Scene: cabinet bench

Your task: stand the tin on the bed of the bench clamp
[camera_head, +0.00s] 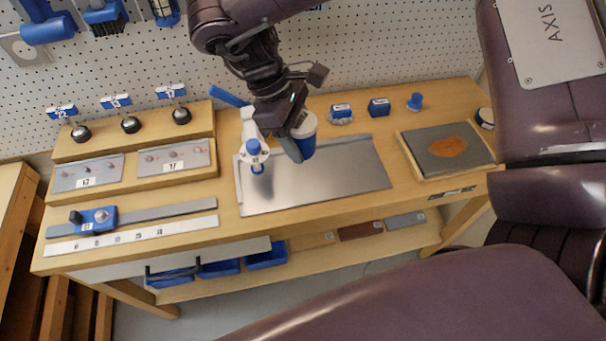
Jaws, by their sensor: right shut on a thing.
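My right gripper (291,137) comes down from the top over the middle of the bench and is shut on the tin (308,148). The tin is blue with a pale upper band, and the gripper fingers partly cover it. It appears tilted and shows over the metal plate, just right of the clamp; its height above the plate is hard to tell. The bench clamp (247,128) is white with a blue lever and blue knobs. It stands at the left end of the plate, and its bed is hard to make out. My left gripper is out of view.
The shiny metal plate (345,180) is mostly bare. To its left are a blue slider on a rail (165,213) and a stepped wooden stand (195,147) with dark knobs. To its right are small blue items (379,107) and a grey board (425,158) with an orange patch.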

